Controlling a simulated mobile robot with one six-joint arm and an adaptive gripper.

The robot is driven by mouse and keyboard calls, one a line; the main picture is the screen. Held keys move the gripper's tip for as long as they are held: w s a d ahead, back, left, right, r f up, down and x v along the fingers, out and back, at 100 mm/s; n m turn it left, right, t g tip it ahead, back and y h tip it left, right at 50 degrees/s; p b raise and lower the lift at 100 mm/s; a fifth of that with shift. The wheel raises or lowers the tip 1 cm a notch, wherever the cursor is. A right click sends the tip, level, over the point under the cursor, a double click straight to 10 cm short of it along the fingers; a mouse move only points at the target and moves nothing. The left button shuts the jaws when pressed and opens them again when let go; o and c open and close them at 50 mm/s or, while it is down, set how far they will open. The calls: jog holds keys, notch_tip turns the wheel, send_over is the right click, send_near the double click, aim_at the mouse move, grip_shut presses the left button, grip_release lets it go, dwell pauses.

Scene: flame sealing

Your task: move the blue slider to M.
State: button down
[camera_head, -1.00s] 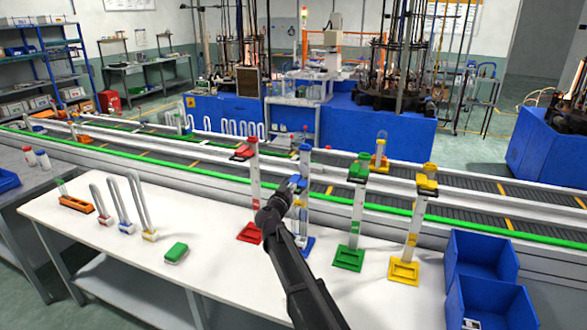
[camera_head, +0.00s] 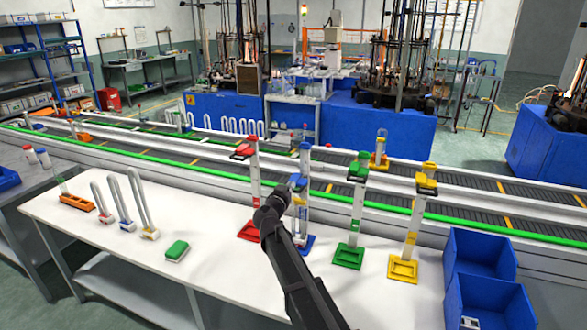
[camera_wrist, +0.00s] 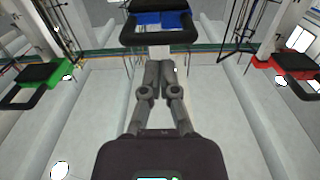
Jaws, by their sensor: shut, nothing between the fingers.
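The blue stand (camera_head: 308,243) is upright on the white table, with a blue cap (camera_head: 304,147) at its top. Its blue slider (camera_wrist: 160,20), with a black frame, shows at the top centre of the wrist view. In the head view the slider is partly hidden by my gripper. My gripper (camera_wrist: 160,66) is shut and empty, its fingertips just below the slider in the wrist view; I cannot tell whether they touch it. In the head view my gripper (camera_head: 292,183) is at the post's upper-middle part. The M mark is not readable.
The red stand (camera_head: 250,231) is close on the left; the green stand (camera_head: 348,258) and yellow stand (camera_head: 403,270) are on the right. A green block (camera_head: 177,250) lies left. Blue bins (camera_head: 482,262) stand at the right. A conveyor (camera_head: 470,228) runs behind.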

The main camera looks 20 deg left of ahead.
jog(key=s, duration=0.8)
jog(key=shift+s+a, duration=0.3)
jog(key=shift+a, duration=0.05)
jog(key=shift+d, duration=0.1)
dwell(0.4)
jog(key=s+d+f+m+g+h, duration=0.15)
jog(key=d+f+g, duration=0.3)
jog(key=d, duration=0.95)
jog(key=s+d+f+m+g+h, duration=0.1)
jog(key=d+f+g+h, duration=0.4)
jog(key=d, duration=1)
jog(key=s+d+f+n+g+y, duration=0.1)
jog(key=s+d+f+g+y, duration=0.3)
jog(key=s+d, duration=0.3)
jog(key=s+d+f+n+g+y, duration=0.2)
jog(key=s+d+f+g+y, duration=0.2)
jog(key=s+d, duration=0.4)
jog(key=s+f, duration=0.1)
jog(key=s, duration=0.1)
jog(key=shift+s, duration=0.35)
jog(key=shift+n+g, duration=0.25)
